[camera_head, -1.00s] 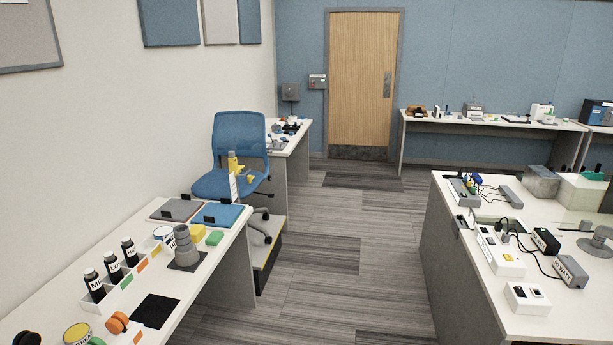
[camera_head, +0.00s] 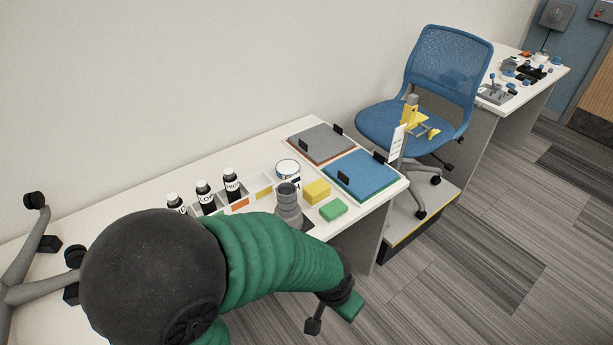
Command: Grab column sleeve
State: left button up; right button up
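A grey stepped cylinder, which looks like the column sleeve (camera_head: 288,204), stands upright on a dark square pad on the white workbench. My green ribbed arm with a dark round joint comes in from the lower left. It crosses in front of the bench and covers its near part. At the arm's right end, dark finger-like parts, taken as my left gripper (camera_head: 332,316), show below and in front of the cylinder, apart from it in the picture. Whether they are open or shut is unclear. My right gripper is not identifiable.
A yellow block (camera_head: 316,191), a green block (camera_head: 333,209) and a white can (camera_head: 287,169) crowd the cylinder. Black bottles (camera_head: 204,193) stand to its left. A blue tray (camera_head: 362,177) and a grey tray (camera_head: 320,145) lie beyond. A blue chair (camera_head: 440,85) stands past the bench.

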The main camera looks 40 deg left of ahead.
aim_at(287, 205)
jog(key=i+u, duration=0.45)
jog(key=i+l+u, duration=0.15)
jog(key=i+u, duration=0.25)
jog(key=i+j+u, duration=0.1)
jog(key=i+u, duration=0.15)
jog(key=u, duration=0.2)
jog(key=i+u, duration=0.25)
jog(key=u, duration=0.15)
jog(key=i+u, duration=0.2)
jog(key=u, duration=0.25)
jog(key=k+u, duration=0.15)
jog(key=k, duration=0.35)
jog(key=k+u, duration=0.2)
jog(key=k, duration=0.3)
jog(key=k+j+u, duration=0.15)
jog(key=k, duration=0.35)
